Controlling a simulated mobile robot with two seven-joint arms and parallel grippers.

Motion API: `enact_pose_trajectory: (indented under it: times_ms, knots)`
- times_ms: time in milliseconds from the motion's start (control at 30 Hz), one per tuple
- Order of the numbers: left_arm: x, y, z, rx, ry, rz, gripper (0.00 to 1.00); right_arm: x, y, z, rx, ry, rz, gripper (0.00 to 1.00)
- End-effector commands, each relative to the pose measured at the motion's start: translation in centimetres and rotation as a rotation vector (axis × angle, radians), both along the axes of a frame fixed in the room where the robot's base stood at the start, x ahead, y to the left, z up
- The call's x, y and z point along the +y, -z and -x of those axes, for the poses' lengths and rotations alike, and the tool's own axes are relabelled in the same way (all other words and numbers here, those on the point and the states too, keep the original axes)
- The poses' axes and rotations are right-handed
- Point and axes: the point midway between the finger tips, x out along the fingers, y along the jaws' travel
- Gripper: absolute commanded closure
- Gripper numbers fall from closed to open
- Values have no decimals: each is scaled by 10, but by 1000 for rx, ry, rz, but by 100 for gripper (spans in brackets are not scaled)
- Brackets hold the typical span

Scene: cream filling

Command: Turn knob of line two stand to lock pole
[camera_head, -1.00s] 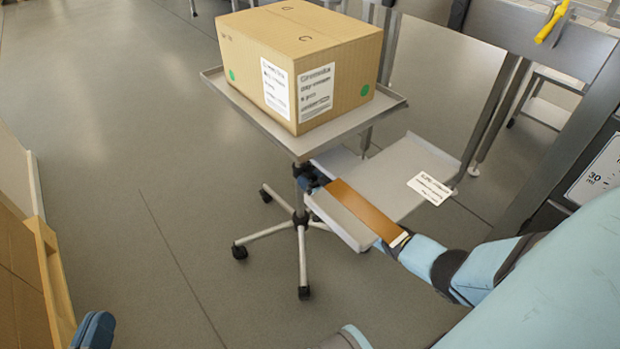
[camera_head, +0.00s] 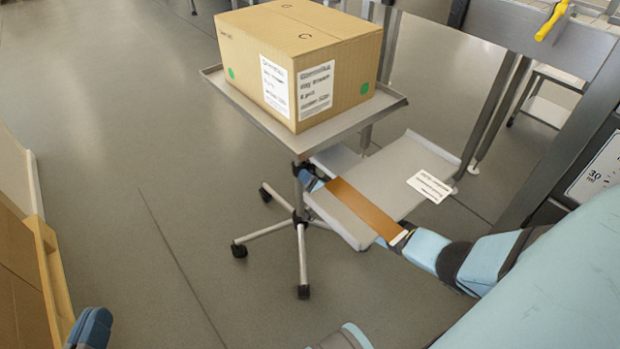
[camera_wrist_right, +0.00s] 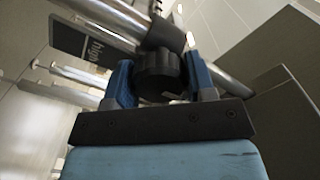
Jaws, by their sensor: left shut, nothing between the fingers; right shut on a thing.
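The stand is a grey tray (camera_head: 330,136) on a metal pole over a base with several caster legs (camera_head: 302,250). My right gripper (camera_head: 310,181) reaches to the pole just under the tray. In the right wrist view its two blue fingers (camera_wrist_right: 158,80) are shut on a black round knob (camera_wrist_right: 155,75). The knob sits on a black collar around the metal pole (camera_wrist_right: 110,20). In the head view the knob is hidden by the gripper. My left gripper (camera_head: 92,328) shows in part at the bottom left corner, shut and empty, away from the stand.
A large cardboard box (camera_head: 300,60) stands on the tray. A lower grey chute (camera_head: 400,170) with a white label lies right beside my right forearm. A wooden pallet edge (camera_head: 45,270) is at the left. Floor left of the stand is clear.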

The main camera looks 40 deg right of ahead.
Motion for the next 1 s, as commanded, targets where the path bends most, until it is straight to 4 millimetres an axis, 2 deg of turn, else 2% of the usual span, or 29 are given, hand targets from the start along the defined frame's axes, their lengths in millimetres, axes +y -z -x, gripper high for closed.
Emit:
enact_pose_trajectory:
  times_ms: [367, 400, 500, 833, 1000]
  knots:
    - [0, 1, -1, 0, 0, -2, 100, 0, 1, 1, 2, 0, -8, 73]
    - [0, 1, -1, 0, 0, -2, 100, 0, 1, 1, 2, 0, -7, 47]
    - [0, 1, -1, 1, 0, -2, 100, 0, 1, 1, 2, 0, -7, 24]
    - [0, -1, -1, 4, 1, -1, 100, 0, 0, 3, 2, 0, -6, 24]
    - [-2, -8, 1, 41, 7, 18, 100, -2, -3, 25, 3, 0, -5, 24]
